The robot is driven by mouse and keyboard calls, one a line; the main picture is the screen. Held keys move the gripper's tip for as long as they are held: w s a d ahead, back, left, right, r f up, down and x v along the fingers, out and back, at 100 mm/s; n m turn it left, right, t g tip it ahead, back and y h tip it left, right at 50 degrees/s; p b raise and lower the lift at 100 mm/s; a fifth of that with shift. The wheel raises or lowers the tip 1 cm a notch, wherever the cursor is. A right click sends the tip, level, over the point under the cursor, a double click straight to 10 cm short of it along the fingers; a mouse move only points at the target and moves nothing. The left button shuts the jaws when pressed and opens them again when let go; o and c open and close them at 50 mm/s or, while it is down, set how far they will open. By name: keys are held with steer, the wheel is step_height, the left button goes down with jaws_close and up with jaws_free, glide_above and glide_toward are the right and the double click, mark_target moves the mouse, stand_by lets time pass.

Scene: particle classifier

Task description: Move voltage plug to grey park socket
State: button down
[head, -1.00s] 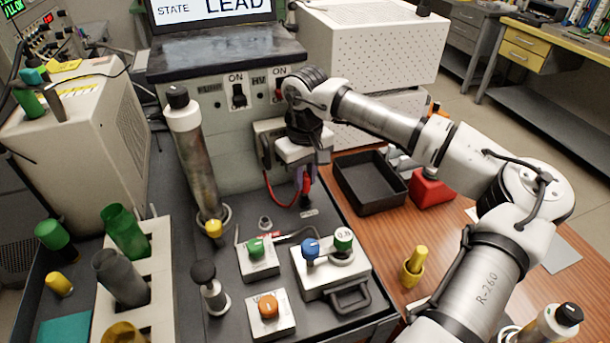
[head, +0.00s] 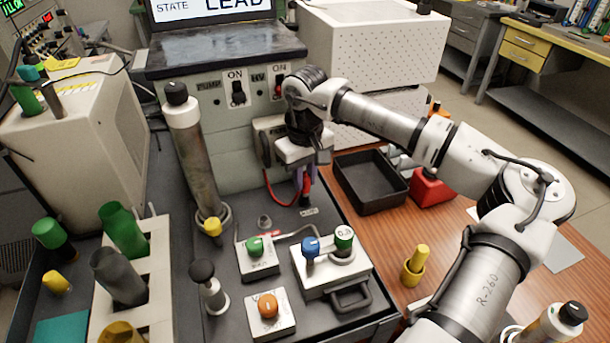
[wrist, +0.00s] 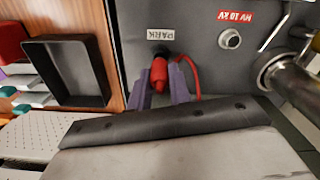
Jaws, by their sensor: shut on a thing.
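The red voltage plug (wrist: 159,76) is between the purple fingers of my gripper (wrist: 160,97) in the wrist view. My gripper is shut on it. The plug's dark tip points at the panel right by the PARK label (wrist: 160,34), which marks the grey park socket. The socket itself is hidden behind the plug, and I cannot tell whether the tip is inside it. The red cable (wrist: 194,72) loops beside the plug. In the head view, my gripper (head: 304,186) is low in front of the machine, above the PARK label (head: 309,211). The HV 10 kV socket (wrist: 230,39) is empty.
A black tray (head: 370,181) and a red block (head: 431,188) lie right of my gripper. A tall metal cylinder (head: 194,160) stands left of it. Control boxes with a green knob (head: 254,246) and a blue knob (head: 311,246) sit in front.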

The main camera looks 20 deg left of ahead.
mark_target(305, 176)
steer(key=shift+f+b, duration=1)
steer(key=shift+f, duration=0.2)
steer(key=c, duration=1.2)
jaws_free()
steer(key=shift+c, duration=0.2)
steer(key=shift+o, duration=0.2)
step_height(305, 176, up, 14)
steer(key=b, duration=0.1)
